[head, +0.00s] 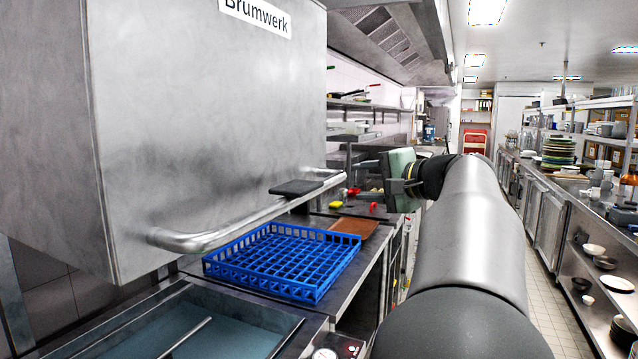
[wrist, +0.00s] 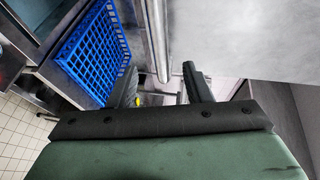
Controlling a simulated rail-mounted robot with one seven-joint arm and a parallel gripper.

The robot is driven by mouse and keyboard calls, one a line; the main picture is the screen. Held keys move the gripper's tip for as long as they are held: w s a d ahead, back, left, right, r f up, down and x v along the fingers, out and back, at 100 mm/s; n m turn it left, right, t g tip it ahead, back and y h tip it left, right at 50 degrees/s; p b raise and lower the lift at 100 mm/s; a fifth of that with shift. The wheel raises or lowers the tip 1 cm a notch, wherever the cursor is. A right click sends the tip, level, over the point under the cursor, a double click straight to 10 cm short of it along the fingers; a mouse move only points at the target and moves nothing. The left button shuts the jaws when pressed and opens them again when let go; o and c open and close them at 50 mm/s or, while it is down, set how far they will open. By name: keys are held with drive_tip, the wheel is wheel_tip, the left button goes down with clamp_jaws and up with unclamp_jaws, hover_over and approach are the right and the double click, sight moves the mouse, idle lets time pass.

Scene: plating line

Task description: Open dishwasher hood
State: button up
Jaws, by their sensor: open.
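The dishwasher hood (head: 200,110) is a large steel box labelled "Brumwerk" at the left of the head view. Its lower edge stands above the wash basin (head: 190,325), with an open gap between. A steel bar handle (head: 225,228) runs along the hood's front; it also shows in the wrist view (wrist: 156,35). My gripper (head: 398,182) is open, near the handle's far end. In the wrist view its two dark fingers (wrist: 160,85) stand apart, with the bar's end in line between them. Contact cannot be told. A dark flat pad overlaps the handle in the head view.
A blue dish rack (head: 285,262) sits on the steel counter past the basin; it also shows in the wrist view (wrist: 95,50). A brown board (head: 353,226) and small red and yellow items lie beyond. Shelving with dishes (head: 590,250) lines the right; the aisle between is clear.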

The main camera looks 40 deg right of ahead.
drive_tip(key=w+a+f+p, duration=0.1)
drive_tip(key=w+f+p, duration=0.1)
drive_tip(key=w, duration=1)
drive_tip(key=shift+w+a+f+p, duration=0.15)
drive_tip(key=shift+w+p, duration=0.15)
clamp_jaws()
wheel_tip(320, 180, down, 5)
drive_tip(key=b, duration=0.6)
drive_tip(key=shift+f, duration=0.2)
